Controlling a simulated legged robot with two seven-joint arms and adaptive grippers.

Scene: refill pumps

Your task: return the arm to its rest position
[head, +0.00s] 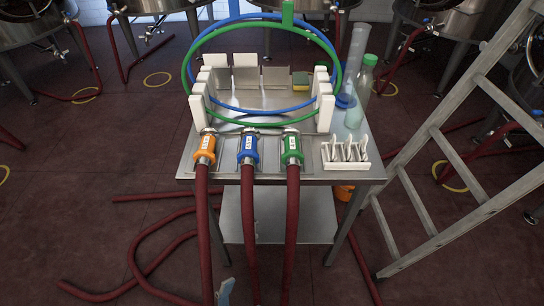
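Neither of my arms nor grippers shows in the head view. A steel table (330,181) stands ahead. Three dark red hoses lie over its front edge, with an orange coupling (205,148), a blue coupling (248,148) and a green coupling (292,148) side by side on the table top. Behind them a blue ring (226,24) and a green ring (209,36) stand around white slotted holders (325,105). What any gripper holds cannot be seen.
A white rack (345,155) stands at the table's right front, with clear bottles (364,78) behind it. A ladder (455,150) leans at the right. Loose red hoses (155,260) lie on the floor at left. A small pale-blue object (226,291), unclear, is at the bottom edge. Steel tanks (30,25) stand behind.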

